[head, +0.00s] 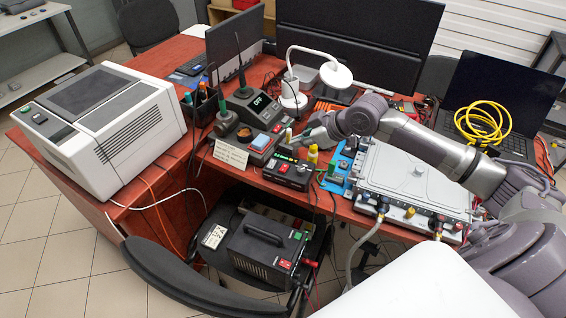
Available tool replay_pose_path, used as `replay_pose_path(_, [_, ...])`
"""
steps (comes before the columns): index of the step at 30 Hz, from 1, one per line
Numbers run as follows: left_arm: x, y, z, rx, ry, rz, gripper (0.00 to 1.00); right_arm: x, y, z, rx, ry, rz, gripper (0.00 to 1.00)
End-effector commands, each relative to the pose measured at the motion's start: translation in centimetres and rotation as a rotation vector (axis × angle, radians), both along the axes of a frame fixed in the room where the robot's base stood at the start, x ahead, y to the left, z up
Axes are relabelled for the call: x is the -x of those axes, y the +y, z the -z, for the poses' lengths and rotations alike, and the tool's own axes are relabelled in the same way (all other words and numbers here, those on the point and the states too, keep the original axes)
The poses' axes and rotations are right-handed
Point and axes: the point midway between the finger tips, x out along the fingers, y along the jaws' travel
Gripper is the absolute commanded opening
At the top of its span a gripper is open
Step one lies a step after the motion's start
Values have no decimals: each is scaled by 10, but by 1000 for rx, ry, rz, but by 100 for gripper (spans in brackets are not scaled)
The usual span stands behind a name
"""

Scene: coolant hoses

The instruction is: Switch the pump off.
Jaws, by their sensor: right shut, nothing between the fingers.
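My right arm reaches in from the right over the desk. Its gripper (309,137) is shut and empty, above the back of a small black box (287,173) with red buttons and a green-lit strip. Whether it touches anything is too small to tell. A black unit with a carry handle (264,248) sits on the chair seat below the desk edge; it has a green and a red switch on its right side. No readable label tells which unit is the pump. A grey lidded metal case (418,180) with hose fittings along its front lies on the desk. My left gripper is out of view.
Small colored bottles stand close around my right gripper. A soldering station (252,104), a white lamp (330,75) and monitors (350,35) stand behind. A laptop with yellow cable (484,122) is at right. A large white machine (105,125) fills the left.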

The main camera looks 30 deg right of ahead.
Motion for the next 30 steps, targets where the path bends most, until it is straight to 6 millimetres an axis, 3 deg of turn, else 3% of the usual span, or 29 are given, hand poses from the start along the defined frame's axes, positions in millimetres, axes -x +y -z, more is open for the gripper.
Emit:
replay_pose_path(1, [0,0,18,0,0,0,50,-1,-2,8,2,-3,-1,0])
replay_pose_path(4, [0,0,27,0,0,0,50,-2,-4,4,2,-4,-1,0])
replay_pose_path(19, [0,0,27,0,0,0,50,-4,-3,1,-2,0,0,0])
replay_pose_path(23, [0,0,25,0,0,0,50,-13,3,10,-5,0,0,0])
replay_pose_path(30, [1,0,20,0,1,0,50,-44,20,44,-6,0,0,0])
